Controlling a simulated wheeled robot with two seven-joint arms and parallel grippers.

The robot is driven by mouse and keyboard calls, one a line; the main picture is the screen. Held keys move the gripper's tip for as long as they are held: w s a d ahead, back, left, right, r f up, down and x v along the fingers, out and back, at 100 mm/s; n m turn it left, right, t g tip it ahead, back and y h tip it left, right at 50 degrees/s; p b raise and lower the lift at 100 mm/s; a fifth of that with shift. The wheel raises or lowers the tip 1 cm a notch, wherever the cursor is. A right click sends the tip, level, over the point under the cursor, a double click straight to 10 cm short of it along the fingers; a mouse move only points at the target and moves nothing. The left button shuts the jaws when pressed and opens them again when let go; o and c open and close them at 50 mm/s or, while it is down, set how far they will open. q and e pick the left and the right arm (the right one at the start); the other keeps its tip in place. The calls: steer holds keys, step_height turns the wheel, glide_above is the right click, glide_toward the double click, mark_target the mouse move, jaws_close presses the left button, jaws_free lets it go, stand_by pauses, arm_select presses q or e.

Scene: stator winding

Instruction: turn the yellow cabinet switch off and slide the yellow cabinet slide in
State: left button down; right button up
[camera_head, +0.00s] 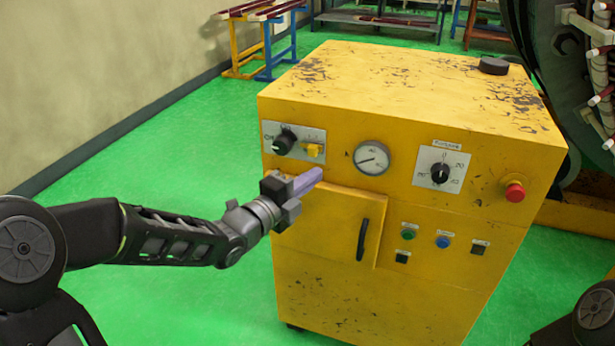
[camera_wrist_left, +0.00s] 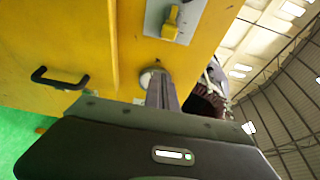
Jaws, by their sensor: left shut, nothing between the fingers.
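The yellow cabinet (camera_head: 400,95) stands in the middle of the head view. On its upper left front is a plate with a black rotary switch (camera_head: 285,142) and a small yellow slide (camera_head: 314,150). The yellow slide also shows at the top of the left wrist view (camera_wrist_left: 172,20). My left gripper (camera_head: 315,177) is shut and empty, just below that plate and in front of the cabinet. In the left wrist view its fingers (camera_wrist_left: 160,88) point towards the yellow front, beside a round pale fitting. I cannot tell whether they touch it. My right gripper is out of view.
The cabinet front also carries a gauge (camera_head: 371,158), a dial (camera_head: 440,173), a red button (camera_head: 515,191) and a door handle (camera_head: 363,239). A black puck (camera_head: 494,65) lies on top. Green floor left of the cabinet is clear. A large round machine stands at the right.

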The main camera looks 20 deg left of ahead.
mark_target(312, 154)
arm_select(q)
steer(key=p+x, duration=0.1)
steer(key=x, duration=0.7)
steer(key=shift+a, duration=0.1)
steer(key=a+p, duration=0.1)
steer(key=a, duration=0.2)
steer(key=shift+r, duration=0.1)
steer(key=shift+a+p, duration=0.3)
steer(key=shift+a, duration=0.15)
steer(key=shift+a+f+b, duration=0.35)
steer(key=shift+a+b, duration=0.45)
steer(key=shift+b, duration=0.1)
steer(key=shift+w+a+r, duration=0.1)
steer(key=shift+a+r, duration=0.05)
steer(key=shift+a, duration=0.1)
steer(key=shift+r, duration=0.1)
steer(key=shift+a, duration=0.1)
